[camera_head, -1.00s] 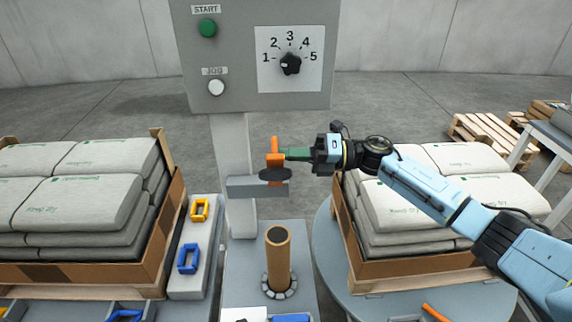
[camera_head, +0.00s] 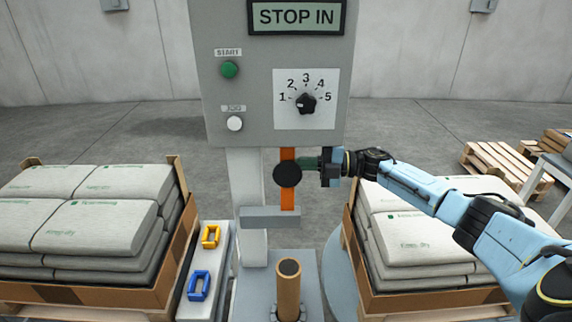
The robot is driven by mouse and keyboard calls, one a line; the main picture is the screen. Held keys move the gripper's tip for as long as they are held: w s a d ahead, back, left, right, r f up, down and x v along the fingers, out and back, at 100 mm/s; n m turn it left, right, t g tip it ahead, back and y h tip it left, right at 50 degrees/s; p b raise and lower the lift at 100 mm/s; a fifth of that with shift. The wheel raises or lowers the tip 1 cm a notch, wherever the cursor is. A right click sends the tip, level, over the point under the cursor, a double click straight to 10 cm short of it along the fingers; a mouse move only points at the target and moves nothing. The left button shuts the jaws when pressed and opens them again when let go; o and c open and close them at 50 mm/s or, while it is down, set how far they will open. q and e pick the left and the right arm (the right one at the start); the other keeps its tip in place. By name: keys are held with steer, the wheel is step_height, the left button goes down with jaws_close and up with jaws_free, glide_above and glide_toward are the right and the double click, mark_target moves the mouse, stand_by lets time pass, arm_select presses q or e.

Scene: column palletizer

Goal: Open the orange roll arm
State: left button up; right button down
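The orange roll arm (camera_head: 288,200) stands upright in front of the machine's post, above a grey bracket (camera_head: 270,217). A dark round knob or disc (camera_head: 288,175) covers part of its upper half. My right gripper (camera_head: 312,163) comes in from the right, with its green fingertips at the arm's upper part, beside the disc. The fingertips are partly hidden, so I cannot tell whether they are closed on it. My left gripper is not in view.
A control box (camera_head: 240,110) with a "STOP IN" display (camera_head: 297,17) hangs above. Bag stacks on pallets flank the post at left (camera_head: 80,225) and right (camera_head: 420,240). Yellow (camera_head: 211,237) and blue (camera_head: 199,285) handles lie on a light block.

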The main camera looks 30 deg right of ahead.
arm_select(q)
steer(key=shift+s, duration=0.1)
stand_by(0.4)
